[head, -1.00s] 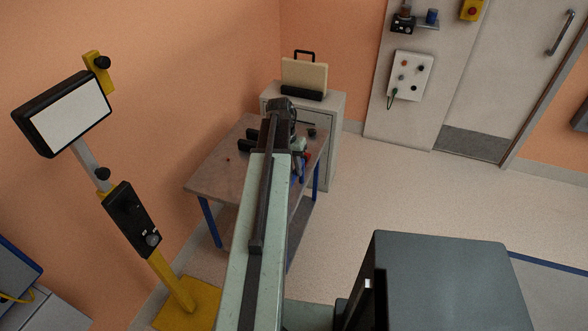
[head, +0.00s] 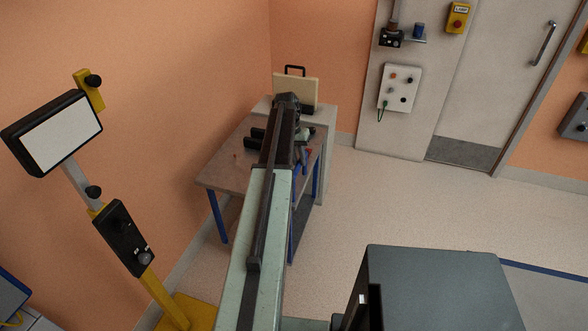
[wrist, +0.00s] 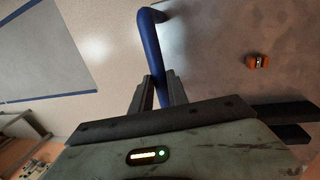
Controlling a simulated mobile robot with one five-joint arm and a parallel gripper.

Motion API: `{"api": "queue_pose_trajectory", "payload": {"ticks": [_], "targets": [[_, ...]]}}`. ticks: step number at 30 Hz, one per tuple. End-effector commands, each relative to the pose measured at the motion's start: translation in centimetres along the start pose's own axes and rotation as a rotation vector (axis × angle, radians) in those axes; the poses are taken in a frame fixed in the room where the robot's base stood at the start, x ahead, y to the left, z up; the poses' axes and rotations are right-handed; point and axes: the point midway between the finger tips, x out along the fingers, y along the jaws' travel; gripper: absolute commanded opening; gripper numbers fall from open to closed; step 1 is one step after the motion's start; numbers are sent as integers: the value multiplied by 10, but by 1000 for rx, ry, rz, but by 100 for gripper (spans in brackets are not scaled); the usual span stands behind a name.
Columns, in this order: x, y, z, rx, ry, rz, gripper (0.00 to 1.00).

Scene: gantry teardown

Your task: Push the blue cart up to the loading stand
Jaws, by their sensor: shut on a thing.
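The blue cart (head: 222,174) has a brown top and blue legs and stands beside the orange wall, left of centre in the head view. Its blue handle bar (wrist: 150,50) runs between my gripper's fingers (wrist: 158,92) in the wrist view, and they are shut on it. In the head view my gripper (head: 302,158) is at the cart's right side, partly hidden by my arm. A pale cabinet-like stand (head: 327,130), likely the loading stand, is just behind the cart. The cart's top overlaps its front in the picture, so I cannot tell whether they touch.
A cream case (head: 296,91) stands on the pale stand. A small orange-and-white item (wrist: 257,62) lies on the cart top. A yellow post (head: 160,300) with a screen (head: 55,133) stands at the left. The floor (head: 390,190) right of the cart is clear.

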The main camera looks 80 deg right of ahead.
Motion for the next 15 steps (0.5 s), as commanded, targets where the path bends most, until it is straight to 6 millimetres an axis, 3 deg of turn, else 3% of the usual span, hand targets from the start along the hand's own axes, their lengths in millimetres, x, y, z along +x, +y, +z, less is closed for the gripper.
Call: {"api": "queue_pose_trajectory", "payload": {"ticks": [1, 6, 15], "targets": [[0, 0, -10, 1, 1, 1, 0], [0, 0, -24, 0, 0, 1, 0], [0, 1, -30, 1, 4, 2, 0]]}}
